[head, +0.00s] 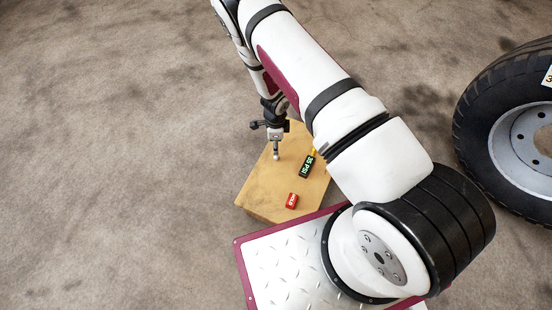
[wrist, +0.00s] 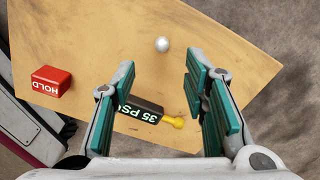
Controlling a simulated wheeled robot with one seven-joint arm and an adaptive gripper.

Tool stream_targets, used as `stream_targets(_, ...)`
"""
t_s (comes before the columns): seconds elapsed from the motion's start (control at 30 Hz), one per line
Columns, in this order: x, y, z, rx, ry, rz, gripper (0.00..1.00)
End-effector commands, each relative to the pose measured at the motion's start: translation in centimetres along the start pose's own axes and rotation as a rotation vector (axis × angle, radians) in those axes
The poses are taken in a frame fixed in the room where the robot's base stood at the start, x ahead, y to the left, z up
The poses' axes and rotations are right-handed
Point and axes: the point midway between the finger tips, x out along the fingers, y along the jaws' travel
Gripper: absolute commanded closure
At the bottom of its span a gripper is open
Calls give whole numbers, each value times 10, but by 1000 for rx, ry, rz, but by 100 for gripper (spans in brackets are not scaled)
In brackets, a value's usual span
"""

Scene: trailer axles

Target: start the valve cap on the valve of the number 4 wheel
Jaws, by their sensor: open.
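A small pale round piece, likely the valve cap (wrist: 162,44), sits on the tan board. In the wrist view it lies just beyond my fingertips, roughly centred between them and not touched. My gripper (wrist: 158,70) is open, with teal pads apart and nothing held. In the head view my gripper (head: 275,138) is over the board, and a pale round spot (head: 276,157) shows right below it. The number 4 wheel and its valve are not in view. A wheel (head: 530,150) at the right edge carries a partly cut-off label that seems to read 3.
The tan board (head: 255,195) bears a black gauge reading 35 PSI (wrist: 135,108) with a yellow tip, close to my fingers, and a red HOLD block (wrist: 50,82). My silver base plate is beside it. Open stained floor (head: 120,160) lies left.

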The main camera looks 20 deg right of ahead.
Motion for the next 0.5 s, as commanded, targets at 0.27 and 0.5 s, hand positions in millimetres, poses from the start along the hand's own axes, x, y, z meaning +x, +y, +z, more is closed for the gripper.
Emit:
stream_targets(0.27, 39, 0, 0, -3, 1, 0, 59)
stream_targets(0.5, 52, -1, -1, -2, 0, 1, 59)
